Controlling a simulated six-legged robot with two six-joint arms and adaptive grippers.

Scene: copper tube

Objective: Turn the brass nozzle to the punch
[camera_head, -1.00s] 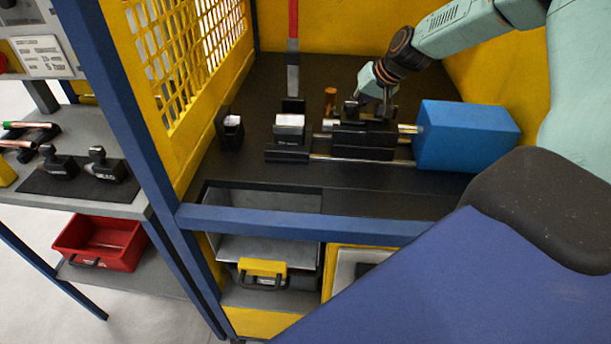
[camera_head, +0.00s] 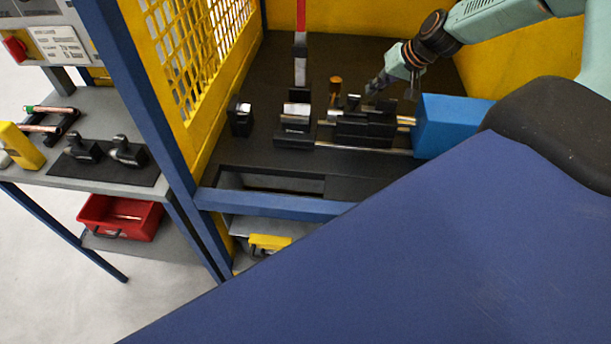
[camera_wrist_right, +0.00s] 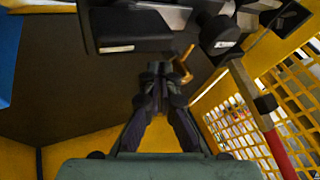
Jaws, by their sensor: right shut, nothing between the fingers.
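The brass nozzle (camera_head: 335,86) stands upright behind the black clamp block (camera_head: 365,126); its top is orange-brown. In the wrist view the brass piece (camera_wrist_right: 182,67) shows just right of my fingertips, partly in shadow. My right gripper (camera_head: 373,89) is shut and empty, a little right of the nozzle and above the back of the block. It also shows in the wrist view (camera_wrist_right: 160,72) with its fingertips together. I cannot tell whether a fingertip touches the nozzle. I cannot make out the punch with certainty. My left gripper is out of view.
A blue block (camera_head: 445,122) stands right of the clamp block, joined by shiny rods. Smaller black fixtures (camera_head: 295,125) stand left on the dark bench. Yellow mesh (camera_head: 200,50) and a blue frame post (camera_head: 135,90) bound the left.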

